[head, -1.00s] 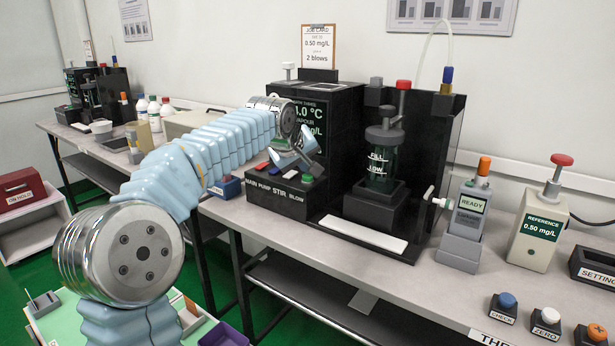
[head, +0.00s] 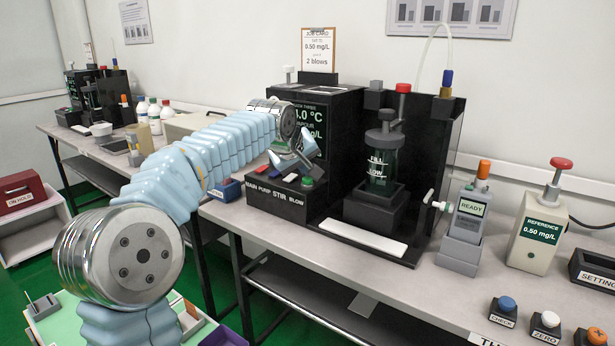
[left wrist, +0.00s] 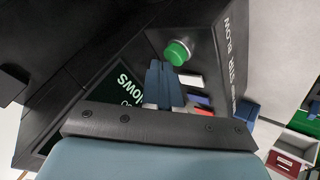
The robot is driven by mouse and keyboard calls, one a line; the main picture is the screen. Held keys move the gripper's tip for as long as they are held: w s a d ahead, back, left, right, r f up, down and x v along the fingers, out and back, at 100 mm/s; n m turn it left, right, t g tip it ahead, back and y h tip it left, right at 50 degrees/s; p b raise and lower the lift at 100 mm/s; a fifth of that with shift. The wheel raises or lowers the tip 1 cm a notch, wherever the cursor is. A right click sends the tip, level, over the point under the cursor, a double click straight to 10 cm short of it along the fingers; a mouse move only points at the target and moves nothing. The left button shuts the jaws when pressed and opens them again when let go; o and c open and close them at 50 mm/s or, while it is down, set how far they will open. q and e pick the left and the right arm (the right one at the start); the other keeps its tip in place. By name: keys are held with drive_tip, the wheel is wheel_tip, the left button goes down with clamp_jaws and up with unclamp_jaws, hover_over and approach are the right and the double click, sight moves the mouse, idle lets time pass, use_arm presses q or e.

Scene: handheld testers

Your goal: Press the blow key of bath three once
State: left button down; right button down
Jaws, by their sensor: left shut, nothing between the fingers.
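The control box of bath three (head: 280,203) carries a row of coloured keys above the labels MAIN, PUMP, STIR and BLOW. The green blow key (head: 307,182) is at the right end of the row, and it also shows in the left wrist view (left wrist: 178,53). My left gripper (head: 296,160) is above and behind the keys, in front of the bath's display. In the left wrist view its dark fingers (left wrist: 164,68) are together and empty, their tips close beside the green key. I cannot tell whether they touch it. My right gripper is not in view.
Bath three's dark housing (head: 345,110) with a lit display stands behind the keys. To the right are a glass vessel (head: 382,165), a white strip (head: 362,235), a handheld tester (head: 468,210) and a reference block (head: 537,235). A job card (head: 318,48) reads 2 blows.

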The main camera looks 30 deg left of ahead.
sight(305, 180)
use_arm(q)
drive_tip(key=shift+r, duration=0.55)
drive_tip(key=shift+r+p, duration=0.1)
drive_tip(key=shift+p, duration=0.25)
wheel_tip(305, 180, up, 3)
drive_tip(key=shift+f+p, duration=0.2)
drive_tip(key=shift+p, duration=0.9)
drive_tip(key=shift+r, duration=1.1)
